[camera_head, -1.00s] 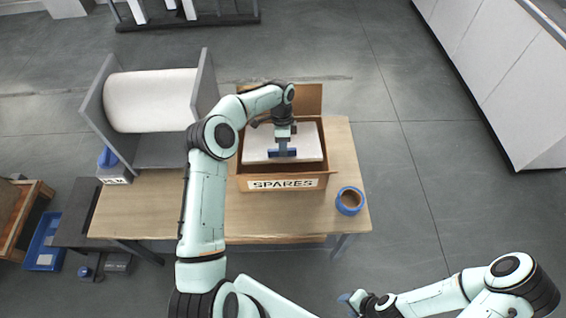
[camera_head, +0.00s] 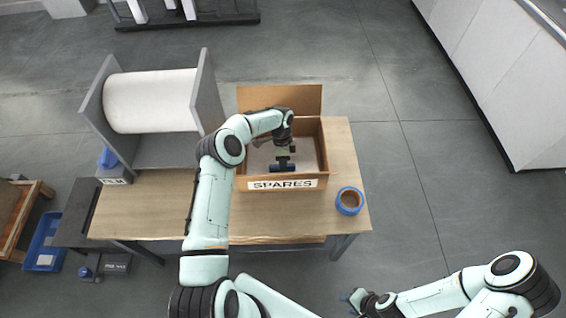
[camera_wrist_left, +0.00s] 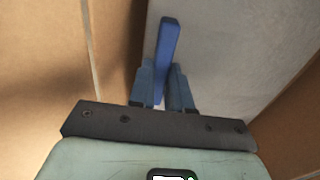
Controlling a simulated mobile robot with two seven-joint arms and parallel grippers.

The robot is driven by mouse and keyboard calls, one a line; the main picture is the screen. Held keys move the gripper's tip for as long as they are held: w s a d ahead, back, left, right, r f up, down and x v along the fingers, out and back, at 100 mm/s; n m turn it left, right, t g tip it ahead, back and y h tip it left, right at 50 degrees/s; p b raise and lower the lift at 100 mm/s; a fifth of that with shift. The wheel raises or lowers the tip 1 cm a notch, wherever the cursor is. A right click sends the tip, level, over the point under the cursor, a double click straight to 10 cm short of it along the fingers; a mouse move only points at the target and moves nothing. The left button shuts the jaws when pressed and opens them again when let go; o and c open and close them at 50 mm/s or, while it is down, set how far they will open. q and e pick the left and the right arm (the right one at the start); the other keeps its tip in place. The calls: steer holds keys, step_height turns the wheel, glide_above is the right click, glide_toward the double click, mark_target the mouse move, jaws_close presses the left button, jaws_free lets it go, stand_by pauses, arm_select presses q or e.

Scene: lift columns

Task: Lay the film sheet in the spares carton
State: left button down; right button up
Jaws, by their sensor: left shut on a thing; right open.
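The open spares carton (camera_head: 241,183) stands on the table with a SPARES label on its front and its back flap up. The pale film sheet (camera_head: 262,158) lies flat low inside the carton; the left arm covers part of it. My left gripper (camera_head: 283,163) reaches down into the carton, shut on a blue tab on the sheet. In the left wrist view the gripper (camera_wrist_left: 163,72) grips this blue tab above the pale sheet (camera_wrist_left: 235,50), with brown carton wall (camera_wrist_left: 45,100) beside it. My right gripper (camera_head: 353,299) is open and empty, low in front of the table.
A large white film roll (camera_head: 150,100) sits in a grey stand on the table's left. A blue tape roll (camera_head: 349,201) is right of the carton. The wooden table top (camera_head: 160,215) is clear at the front. A blue bin (camera_head: 45,245) is on the left.

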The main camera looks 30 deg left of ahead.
arm_select(q)
steer(key=shift+f, duration=0.1)
arm_select(e)
steer(key=shift+r, duration=0.1)
arm_select(q)
steer(key=c, duration=1.1)
jaws_free()
steer(key=shift+f, duration=0.1)
steer(key=shift+o, duration=0.2)
arm_select(e)
steer(key=shift+w, duration=0.1)
arm_select(q)
steer(key=shift+r, duration=0.2)
steer(key=p+v, duration=0.1)
steer(key=v, duration=1.1)
arm_select(e)
steer(key=shift+w+r, duration=0.7)
steer(key=shift+w, duration=0.15)
arm_select(q)
steer(key=shift+d, duration=0.15)
